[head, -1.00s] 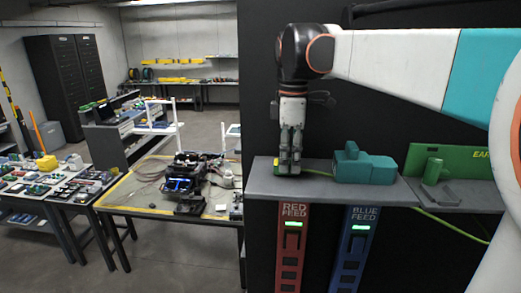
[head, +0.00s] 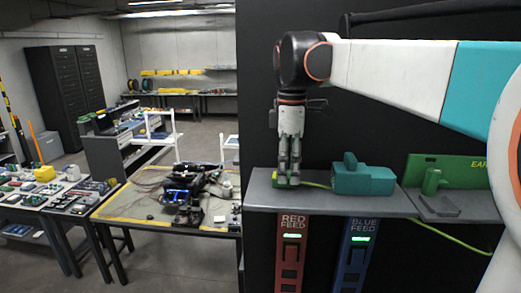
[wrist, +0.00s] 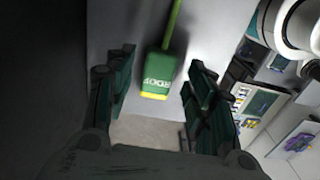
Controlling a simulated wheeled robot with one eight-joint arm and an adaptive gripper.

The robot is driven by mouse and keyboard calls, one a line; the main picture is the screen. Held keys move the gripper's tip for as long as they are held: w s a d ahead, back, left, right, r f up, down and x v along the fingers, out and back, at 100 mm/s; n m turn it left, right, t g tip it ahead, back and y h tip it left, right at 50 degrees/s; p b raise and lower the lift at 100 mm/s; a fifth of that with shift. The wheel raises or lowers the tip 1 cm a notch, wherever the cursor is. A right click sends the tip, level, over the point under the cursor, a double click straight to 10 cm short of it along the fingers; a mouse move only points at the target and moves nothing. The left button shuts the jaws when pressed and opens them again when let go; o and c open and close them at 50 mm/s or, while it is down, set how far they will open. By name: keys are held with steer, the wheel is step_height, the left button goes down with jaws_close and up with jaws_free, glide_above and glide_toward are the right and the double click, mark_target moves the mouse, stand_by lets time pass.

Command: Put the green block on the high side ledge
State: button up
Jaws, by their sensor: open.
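The green block (wrist: 157,73) has a yellow end, white lettering and a green cable from its far end. In the wrist view it lies between the two spread fingers of my gripper (wrist: 160,68), with a gap on each side. In the head view my gripper (head: 288,182) points straight down at the left end of a grey ledge (head: 390,206) on a dark panel. Only a little of the green block (head: 276,182) shows there, beside and behind the fingers. It appears to rest on the ledge.
A teal housing (head: 363,178) stands on the ledge right of my gripper. Beyond it is a green panel (head: 455,170). Red (head: 292,250) and blue (head: 356,250) feed strips hang below the ledge. A cluttered workbench (head: 125,217) stands to the left.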

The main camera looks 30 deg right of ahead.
mark_target(288, 175)
step_height(288, 175, up, 11)
steer(key=b, duration=0.1)
stand_by(0.3)
steer(key=shift+b, duration=0.35)
